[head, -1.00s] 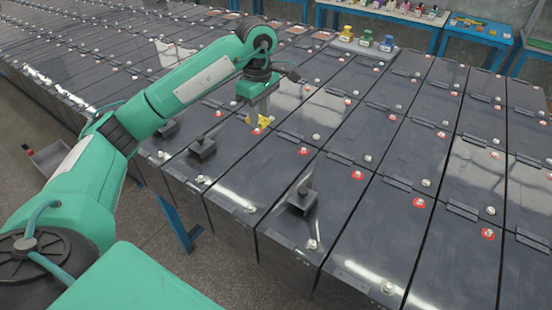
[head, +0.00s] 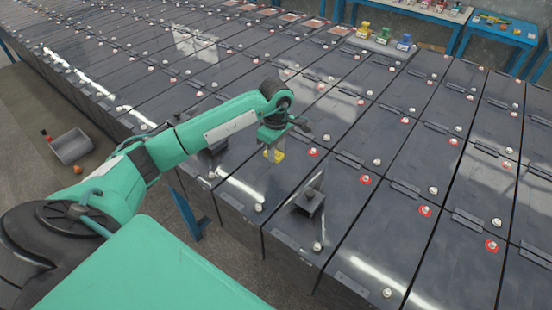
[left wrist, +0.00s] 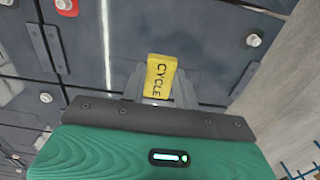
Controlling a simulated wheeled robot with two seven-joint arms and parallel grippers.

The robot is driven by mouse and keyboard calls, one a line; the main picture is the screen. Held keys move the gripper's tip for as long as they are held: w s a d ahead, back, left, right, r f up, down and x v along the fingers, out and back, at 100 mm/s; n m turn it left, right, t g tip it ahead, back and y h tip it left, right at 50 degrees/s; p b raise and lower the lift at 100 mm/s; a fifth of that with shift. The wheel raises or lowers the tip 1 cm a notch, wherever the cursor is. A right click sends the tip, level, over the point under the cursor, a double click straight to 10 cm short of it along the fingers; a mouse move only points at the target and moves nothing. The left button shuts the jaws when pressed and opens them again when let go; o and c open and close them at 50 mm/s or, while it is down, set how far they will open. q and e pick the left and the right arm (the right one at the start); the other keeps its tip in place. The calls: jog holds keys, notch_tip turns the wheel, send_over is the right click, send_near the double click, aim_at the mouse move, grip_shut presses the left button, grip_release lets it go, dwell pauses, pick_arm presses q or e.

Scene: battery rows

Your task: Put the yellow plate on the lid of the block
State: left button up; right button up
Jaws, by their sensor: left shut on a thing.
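The yellow plate (head: 274,156) is held in my left gripper (head: 271,150), just over the dark top of a battery block (head: 245,180) in the near row. In the left wrist view the plate (left wrist: 160,78) reads "CYCLE" and sits between the fingers (left wrist: 150,88), which are shut on it. Whether the plate touches the block top cannot be told. The lid meant by the task cannot be told for sure among the many dark block tops. My right gripper is not in view.
Rows of dark blocks with red-ringed and pale terminals fill the scene. A dark post on a small base (head: 309,200) stands on a block to the right. Small coloured items (head: 383,36) stand at the back.

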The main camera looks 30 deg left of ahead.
aim_at(276, 171)
pick_arm(q)
notch_tip(276, 171, down, 2)
jog(key=shift+f, duration=0.1)
notch_tip(276, 171, down, 3)
jog(key=shift+f+p, duration=0.1)
jog(key=shift+p, duration=0.8)
jog(key=shift+f, duration=0.3)
jog(key=o, duration=1)
jog(key=shift+c, duration=0.2)
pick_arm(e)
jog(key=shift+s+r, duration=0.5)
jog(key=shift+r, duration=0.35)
pick_arm(q)
jog(key=shift+r, duration=0.15)
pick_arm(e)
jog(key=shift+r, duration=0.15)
pick_arm(q)
jog(key=shift+r, duration=0.2)
notch_tip(276, 171, up, 10)
jog(key=b, duration=0.5)
jog(key=shift+r, duration=0.8)
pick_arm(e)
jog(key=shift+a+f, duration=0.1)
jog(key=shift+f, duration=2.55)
